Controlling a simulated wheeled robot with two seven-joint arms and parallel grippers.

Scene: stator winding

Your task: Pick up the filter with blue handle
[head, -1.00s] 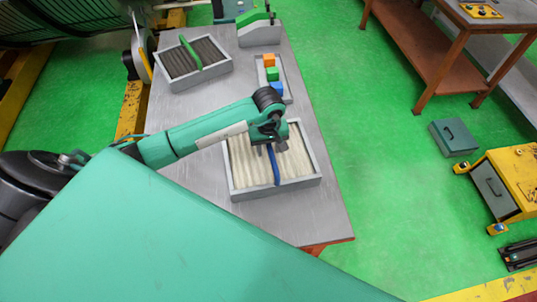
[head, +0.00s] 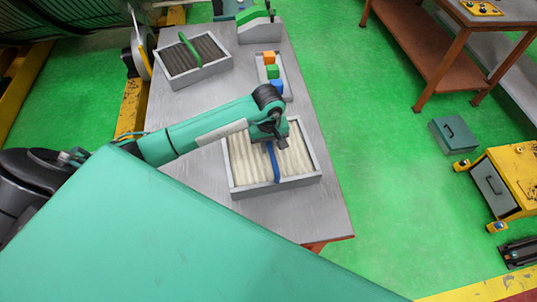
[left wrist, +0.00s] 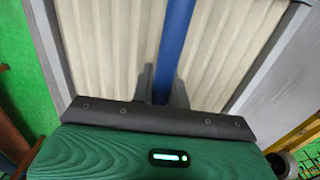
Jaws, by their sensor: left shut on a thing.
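The filter with the blue handle is a grey-framed tray with cream pleats (head: 297,160) at the near end of the grey table. Its blue handle (head: 273,165) runs across the middle. My left gripper (head: 268,143) is over the filter and shut on the blue handle. In the left wrist view the dark fingers (left wrist: 162,85) stand on either side of the blue handle (left wrist: 175,40), with the cream pleats (left wrist: 110,50) beneath. I cannot tell whether the filter is clear of the table. My right gripper is not in view.
A filter with a green handle (head: 190,52) lies at the far left of the table (head: 190,115). A narrow tray holds orange (head: 268,57), green (head: 272,71) and blue (head: 277,87) blocks behind my gripper. A grey-green fixture (head: 258,28) stands at the back.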

